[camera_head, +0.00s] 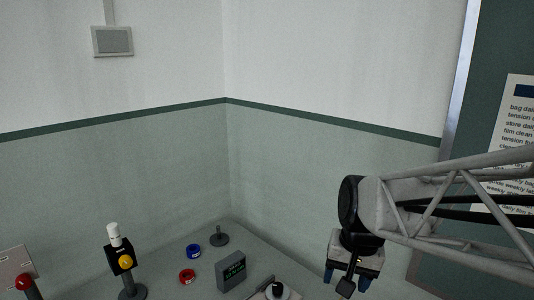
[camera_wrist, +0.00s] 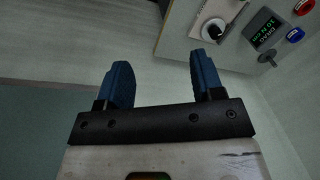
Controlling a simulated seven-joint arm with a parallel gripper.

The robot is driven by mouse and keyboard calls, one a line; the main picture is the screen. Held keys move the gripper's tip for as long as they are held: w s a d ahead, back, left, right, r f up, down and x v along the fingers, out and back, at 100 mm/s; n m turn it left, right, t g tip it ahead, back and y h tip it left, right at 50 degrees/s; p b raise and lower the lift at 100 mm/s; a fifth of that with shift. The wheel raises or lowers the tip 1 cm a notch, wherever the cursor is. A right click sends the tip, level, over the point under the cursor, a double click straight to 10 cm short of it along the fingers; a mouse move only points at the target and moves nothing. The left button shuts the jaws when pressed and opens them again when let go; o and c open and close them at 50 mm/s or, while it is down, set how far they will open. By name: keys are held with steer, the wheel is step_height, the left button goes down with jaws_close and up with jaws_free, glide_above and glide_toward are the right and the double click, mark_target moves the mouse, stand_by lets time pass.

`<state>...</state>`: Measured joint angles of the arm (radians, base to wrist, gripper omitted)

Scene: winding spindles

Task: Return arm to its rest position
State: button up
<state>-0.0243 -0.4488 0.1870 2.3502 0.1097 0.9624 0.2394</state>
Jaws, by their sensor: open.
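My gripper (camera_head: 346,280) hangs at the lower right in the head view, at the end of my lattice arm, which reaches in from the right edge. In the wrist view its two blue fingers (camera_wrist: 163,84) stand apart with nothing between them. The gripper is open and empty. In the head view it is to the right of the table items and apart from them.
On the table are a display box (camera_head: 231,270), a red spool (camera_head: 187,276), a blue spool (camera_head: 194,251), a dark spindle (camera_head: 219,238) and a stand with a yellow knob (camera_head: 126,262). A white-and-black device (camera_head: 277,291) is nearest my gripper. Walls meet behind.

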steer(key=s+d+r+n+t+h, duration=0.1)
steer(key=s+d+n, duration=0.2)
steer(key=s, duration=0.7)
steer(key=shift+r+t, duration=0.2)
steer(key=shift+t, duration=0.1)
